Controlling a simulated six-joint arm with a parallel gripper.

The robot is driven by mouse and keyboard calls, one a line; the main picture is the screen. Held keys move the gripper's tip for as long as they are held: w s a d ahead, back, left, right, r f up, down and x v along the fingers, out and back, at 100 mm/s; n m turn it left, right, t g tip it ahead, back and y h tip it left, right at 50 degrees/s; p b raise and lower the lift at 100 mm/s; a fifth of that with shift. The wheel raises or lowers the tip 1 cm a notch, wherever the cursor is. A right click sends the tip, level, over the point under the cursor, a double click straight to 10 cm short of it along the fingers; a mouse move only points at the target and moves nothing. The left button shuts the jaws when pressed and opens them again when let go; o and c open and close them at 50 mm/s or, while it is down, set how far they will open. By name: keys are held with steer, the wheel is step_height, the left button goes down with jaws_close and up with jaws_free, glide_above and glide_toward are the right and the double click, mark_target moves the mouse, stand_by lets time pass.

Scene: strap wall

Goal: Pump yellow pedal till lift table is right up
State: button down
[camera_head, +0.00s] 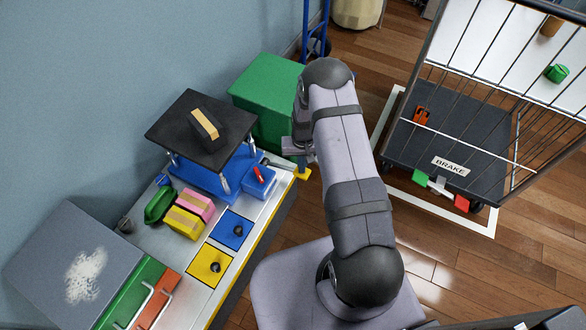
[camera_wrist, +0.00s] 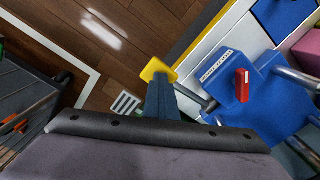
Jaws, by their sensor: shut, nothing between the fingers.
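The yellow pedal (camera_head: 303,174) sticks out past the bench end, beside the green box. In the wrist view the pedal (camera_wrist: 156,69) sits at the end of a thin grey rod from the blue base. My gripper (camera_head: 302,162) is shut and empty, its dark fingers pointing down at the pedal. In the wrist view its fingertips (camera_wrist: 160,80) overlap the pedal's near edge; I cannot tell whether they touch. The lift table (camera_head: 185,132) has a black top, held above its blue base on metal legs, with a black and tan block (camera_head: 205,124) on it.
A red lever (camera_head: 258,174) stands on the blue base near the pedal. The green box (camera_head: 268,98) is behind my gripper. Pink and yellow blocks (camera_head: 185,222) lie on the bench. A wire cart (camera_head: 460,140) labelled BRAKE stands at right, with open wooden floor between.

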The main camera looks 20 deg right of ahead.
mark_target(301, 175)
step_height(301, 175, down, 6)
steer(key=b, duration=0.4)
steer(key=shift+w+f+b, duration=0.15)
steer(key=shift+f+b, duration=0.1)
steer(key=shift+b, duration=0.05)
steer(key=shift+r, duration=0.1)
step_height(301, 175, up, 4)
steer(key=p, duration=0.3)
steer(key=shift+r+p, duration=1.75)
steer(key=shift+r, duration=0.25)
steer(key=shift+r, duration=0.1)
step_height(301, 175, up, 6)
steer(key=p, duration=0.4)
steer(key=shift+p, duration=0.35)
